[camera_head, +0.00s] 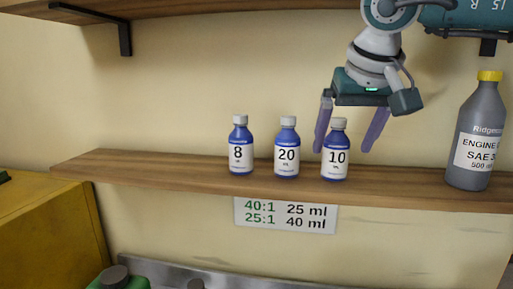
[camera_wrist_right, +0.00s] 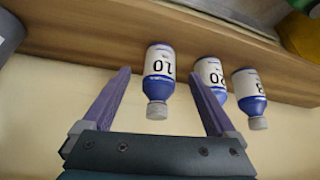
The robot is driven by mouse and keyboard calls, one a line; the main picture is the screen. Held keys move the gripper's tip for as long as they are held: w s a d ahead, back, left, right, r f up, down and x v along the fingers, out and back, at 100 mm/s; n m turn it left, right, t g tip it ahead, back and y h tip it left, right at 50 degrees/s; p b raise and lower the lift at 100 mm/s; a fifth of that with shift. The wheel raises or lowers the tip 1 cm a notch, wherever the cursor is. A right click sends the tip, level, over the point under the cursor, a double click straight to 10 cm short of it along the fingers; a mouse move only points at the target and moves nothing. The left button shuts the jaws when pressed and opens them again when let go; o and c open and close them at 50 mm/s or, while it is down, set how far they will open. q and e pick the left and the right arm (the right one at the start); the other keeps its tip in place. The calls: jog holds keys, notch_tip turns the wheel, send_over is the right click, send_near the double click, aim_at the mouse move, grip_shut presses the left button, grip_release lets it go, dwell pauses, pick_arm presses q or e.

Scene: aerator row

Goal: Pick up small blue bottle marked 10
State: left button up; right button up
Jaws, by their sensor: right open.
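The small blue bottle marked 10 (camera_head: 335,152) stands upright on the wooden shelf, with a white cap and a white label. It is the rightmost of the three small blue bottles. My right gripper (camera_head: 346,148) is open above and around it, one finger to each side in the head view. In the right wrist view the bottle marked 10 (camera_wrist_right: 158,80) appears upside down between the spread fingers of the gripper (camera_wrist_right: 162,82), apart from both. My left gripper is in neither view.
Blue bottles marked 20 (camera_head: 287,150) and 8 (camera_head: 241,147) stand left of it on the shelf (camera_head: 410,190). A grey engine oil bottle (camera_head: 478,135) with a yellow cap stands at right. A ratio sign (camera_head: 286,215) hangs below. An upper shelf (camera_head: 200,9) runs above.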

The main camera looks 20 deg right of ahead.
aim_at(333, 154)
jog(key=shift+w+d, duration=0.25)
jog(key=shift+w, duration=0.4)
jog(key=shift+w+d, duration=0.2)
jog(key=shift+w, duration=0.45)
jog(key=b+x, duration=0.3)
jog(key=x, duration=0.1)
jog(key=shift+f+b, duration=0.3)
jog(key=shift+b, duration=0.1)
jog(key=shift+w+d+f, duration=0.1)
jog(key=shift+w+f, duration=0.05)
jog(key=c, duration=0.6)
grip_shut()
